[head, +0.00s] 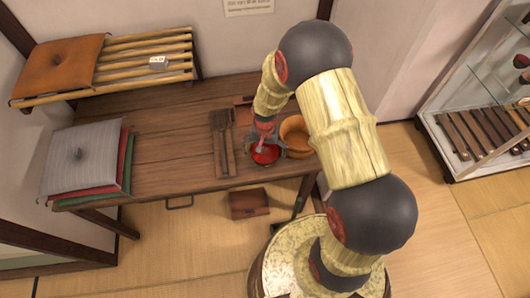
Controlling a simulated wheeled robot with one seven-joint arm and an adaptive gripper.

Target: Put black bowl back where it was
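A small bowl (266,155) with a bright red inside and a dark outer edge is near the front edge of the wooden table (165,145). It is the only bowl with black on it that I make out. My gripper (263,143) points down at the bowl and overlaps its far side and rim. The fingers are small and partly merge with the bowl. I cannot tell whether they grip the rim, or whether the bowl rests on the table or is slightly raised.
A round wooden tub (297,134) stands close right of the bowl. A wooden board with utensils (222,145) lies to its left. Stacked cushions (82,165) fill the table's left end. A slatted rack (145,58) is behind. A brown box (249,203) is below the front edge.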

